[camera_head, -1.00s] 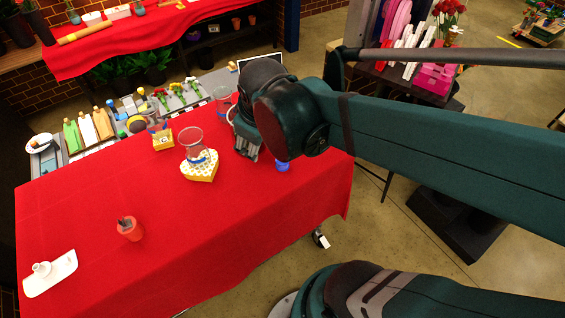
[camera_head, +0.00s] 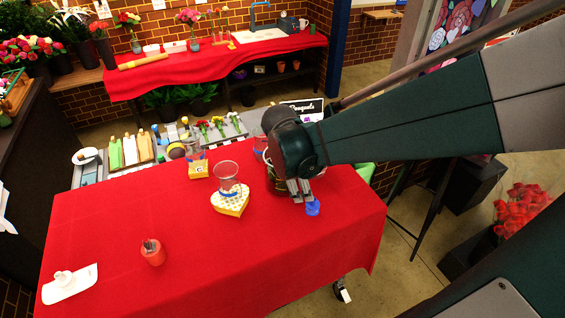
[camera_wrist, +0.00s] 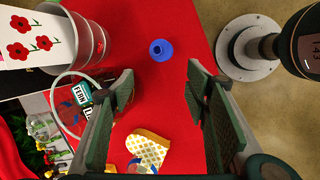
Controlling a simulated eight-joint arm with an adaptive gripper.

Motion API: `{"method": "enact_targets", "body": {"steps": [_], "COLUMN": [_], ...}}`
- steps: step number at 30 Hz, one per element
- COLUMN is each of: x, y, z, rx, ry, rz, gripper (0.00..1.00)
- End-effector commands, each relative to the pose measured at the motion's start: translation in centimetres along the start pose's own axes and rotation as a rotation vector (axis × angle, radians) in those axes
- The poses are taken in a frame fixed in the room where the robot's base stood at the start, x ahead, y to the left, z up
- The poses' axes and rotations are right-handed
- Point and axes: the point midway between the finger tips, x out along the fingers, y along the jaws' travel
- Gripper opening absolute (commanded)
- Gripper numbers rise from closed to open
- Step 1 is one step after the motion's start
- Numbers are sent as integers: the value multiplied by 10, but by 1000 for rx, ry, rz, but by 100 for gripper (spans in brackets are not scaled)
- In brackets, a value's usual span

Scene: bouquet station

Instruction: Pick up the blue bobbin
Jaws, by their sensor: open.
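The blue bobbin (camera_head: 313,208) stands on the red tablecloth near the right end of the table. In the wrist view the bobbin (camera_wrist: 161,49) shows its round top with a dark centre hole, ahead of the fingertips and between their lines. My gripper (camera_head: 300,190) is just left of and above the bobbin in the head view. In the wrist view my gripper (camera_wrist: 160,80) has its two fingers wide apart with nothing between them. The bobbin is apart from both fingers.
A metal bucket (camera_wrist: 88,45) stands left of the bobbin in the wrist view. A red pot (camera_head: 152,253) is farther left.

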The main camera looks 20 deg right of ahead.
Motion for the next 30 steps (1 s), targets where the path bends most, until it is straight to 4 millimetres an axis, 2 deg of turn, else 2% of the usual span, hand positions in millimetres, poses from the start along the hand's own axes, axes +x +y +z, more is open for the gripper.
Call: {"method": "enact_targets", "body": {"steps": [9, 15, 30], "x": [42, 59, 65], "y": [9, 10, 10], "z": [5, 8, 9], "rx": [-211, -303, -338], "ry": [-84, -116, -127], "rz": [-74, -113, -128], "gripper": [47, 47, 47]}}
